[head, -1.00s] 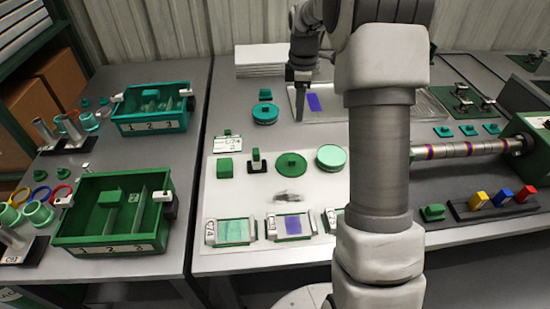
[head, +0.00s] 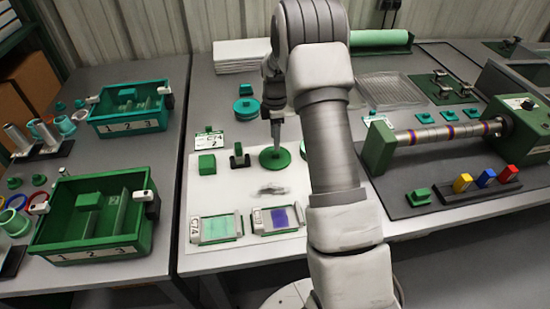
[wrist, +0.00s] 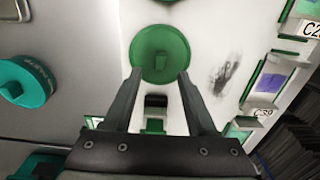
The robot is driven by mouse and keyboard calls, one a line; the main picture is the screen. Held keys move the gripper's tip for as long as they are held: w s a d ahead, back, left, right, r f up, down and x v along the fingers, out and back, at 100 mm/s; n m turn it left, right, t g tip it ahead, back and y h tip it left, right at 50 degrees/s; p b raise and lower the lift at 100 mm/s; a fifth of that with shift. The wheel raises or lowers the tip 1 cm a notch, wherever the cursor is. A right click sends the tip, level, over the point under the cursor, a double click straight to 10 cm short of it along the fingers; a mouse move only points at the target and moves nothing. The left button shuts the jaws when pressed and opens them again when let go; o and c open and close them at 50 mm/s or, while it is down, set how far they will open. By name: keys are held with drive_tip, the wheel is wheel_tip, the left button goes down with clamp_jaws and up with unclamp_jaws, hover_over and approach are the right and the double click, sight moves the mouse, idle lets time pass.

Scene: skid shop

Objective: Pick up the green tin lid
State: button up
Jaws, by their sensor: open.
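The green tin lid (head: 270,161) is a dark green disc with a small knob, flat on the white sheet (head: 218,178). In the wrist view the lid (wrist: 160,45) lies just beyond the fingertips, roughly centred between them. My gripper (wrist: 159,78) is open and empty, with one finger on each side of the lid's near edge. In the head view my gripper (head: 277,143) points down above the lid; its fingers hide part of the lid. I cannot tell the exact height between them.
A black-handled green stamp (head: 239,155) stands left of the lid; a green block (head: 207,165) is further left. A teal round tin (head: 246,109) sits behind. Framed cards (head: 217,228) lie in front. A roller machine (head: 440,137) stands right.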

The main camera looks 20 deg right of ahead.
sight(275, 155)
drive_tip(key=shift+f+b, duration=0.45)
drive_tip(key=shift+f, duration=2.3)
clamp_jaws()
